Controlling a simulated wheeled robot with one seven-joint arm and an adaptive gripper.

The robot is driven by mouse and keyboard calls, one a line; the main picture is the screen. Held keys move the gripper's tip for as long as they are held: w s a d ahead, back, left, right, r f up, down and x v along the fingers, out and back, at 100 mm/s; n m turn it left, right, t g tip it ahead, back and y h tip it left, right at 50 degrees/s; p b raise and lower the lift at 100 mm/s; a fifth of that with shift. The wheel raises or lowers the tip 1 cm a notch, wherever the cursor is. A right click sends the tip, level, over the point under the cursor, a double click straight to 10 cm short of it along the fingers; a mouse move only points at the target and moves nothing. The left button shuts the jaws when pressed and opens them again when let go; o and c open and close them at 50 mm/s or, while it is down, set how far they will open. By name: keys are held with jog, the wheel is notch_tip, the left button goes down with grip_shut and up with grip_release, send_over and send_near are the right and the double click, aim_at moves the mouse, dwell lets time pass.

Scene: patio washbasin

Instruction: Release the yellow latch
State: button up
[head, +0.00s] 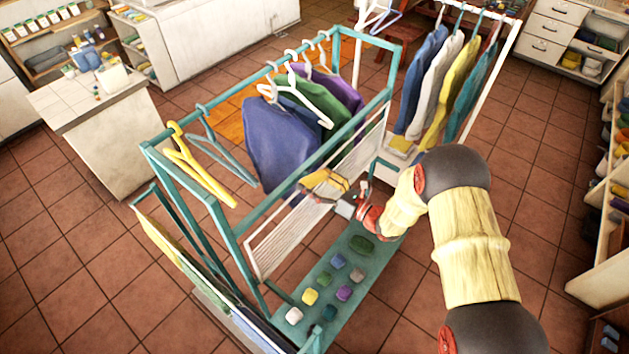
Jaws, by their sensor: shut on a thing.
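My gripper (318,187) is at the end of my cream, black and red arm, beside the upper edge of a white slatted panel (283,235) on the teal clothes rack (308,170). It is shut on a small part there, which appears to be the yellow latch. Yellow and dark patches show at the gripper, but I cannot separate the latch clearly from the jaws. The fingertips are small and partly hidden, so the latch's exact position cannot be told.
Yellow (185,158) and teal (222,150) hangers and several garments hang on the rack. Its lower teal shelf (325,285) holds several coloured blocks. A white rack (500,75) with clothes stands behind. Tiled floor is free at the left.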

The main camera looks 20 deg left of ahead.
jog(key=n+b, duration=0.3)
jog(key=b, duration=0.1)
jog(key=shift+f, duration=0.15)
jog(key=shift+r+n+b, duration=0.2)
jog(key=shift+n+b, duration=0.9)
jog(key=shift+b, duration=0.1)
jog(key=o, duration=0.8)
jog(key=shift+o, duration=0.2)
jog(key=v, duration=1.2)
jog(key=shift+f, duration=0.1)
